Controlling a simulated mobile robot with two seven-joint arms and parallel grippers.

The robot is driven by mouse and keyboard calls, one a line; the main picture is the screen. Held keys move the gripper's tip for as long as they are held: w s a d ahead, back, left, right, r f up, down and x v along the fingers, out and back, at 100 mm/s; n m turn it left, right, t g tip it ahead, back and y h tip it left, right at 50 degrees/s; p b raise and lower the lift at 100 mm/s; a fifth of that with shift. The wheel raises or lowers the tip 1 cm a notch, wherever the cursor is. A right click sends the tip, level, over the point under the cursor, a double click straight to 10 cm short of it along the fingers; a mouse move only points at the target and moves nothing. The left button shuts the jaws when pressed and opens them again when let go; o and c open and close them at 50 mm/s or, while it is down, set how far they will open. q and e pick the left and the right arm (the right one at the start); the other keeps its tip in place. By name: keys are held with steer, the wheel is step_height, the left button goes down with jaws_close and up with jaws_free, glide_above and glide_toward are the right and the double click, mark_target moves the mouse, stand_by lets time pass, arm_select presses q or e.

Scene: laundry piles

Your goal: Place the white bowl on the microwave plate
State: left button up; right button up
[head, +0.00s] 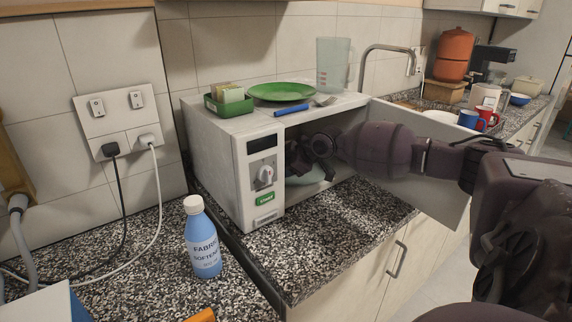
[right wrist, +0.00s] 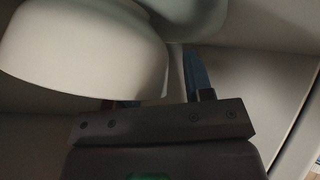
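The white microwave (head: 220,170) stands on the speckled counter with its door (head: 425,205) swung open to the right. My right gripper (head: 318,150) is inside its cavity, mostly dark and overlapped by my arm. A pale curved surface (head: 308,177) shows below it; I cannot tell whether it is bowl or plate. In the right wrist view the white bowl (right wrist: 85,45) is large at the left, close to my gripper (right wrist: 158,90). The fingers are apart, and the bowl partly hides the left one. A gap shows between bowl and right finger. My left gripper is out of view.
A blue softener bottle (head: 202,238) is in front left. Another pale rounded thing (right wrist: 195,15) is beyond the bowl.

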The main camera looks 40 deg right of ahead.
steer(key=shift+r, duration=0.15)
steer(key=shift+s+d+r, duration=0.1)
steer(key=shift+s+r, duration=0.1)
steer(key=shift+s, duration=0.05)
arm_select(q)
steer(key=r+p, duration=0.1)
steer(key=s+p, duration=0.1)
steer(key=p, duration=0.1)
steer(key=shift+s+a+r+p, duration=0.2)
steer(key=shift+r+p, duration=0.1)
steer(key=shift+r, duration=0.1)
arm_select(e)
steer(key=v, duration=1.1)
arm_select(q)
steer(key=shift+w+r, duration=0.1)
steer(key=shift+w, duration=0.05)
arm_select(e)
steer(key=shift+s, duration=0.1)
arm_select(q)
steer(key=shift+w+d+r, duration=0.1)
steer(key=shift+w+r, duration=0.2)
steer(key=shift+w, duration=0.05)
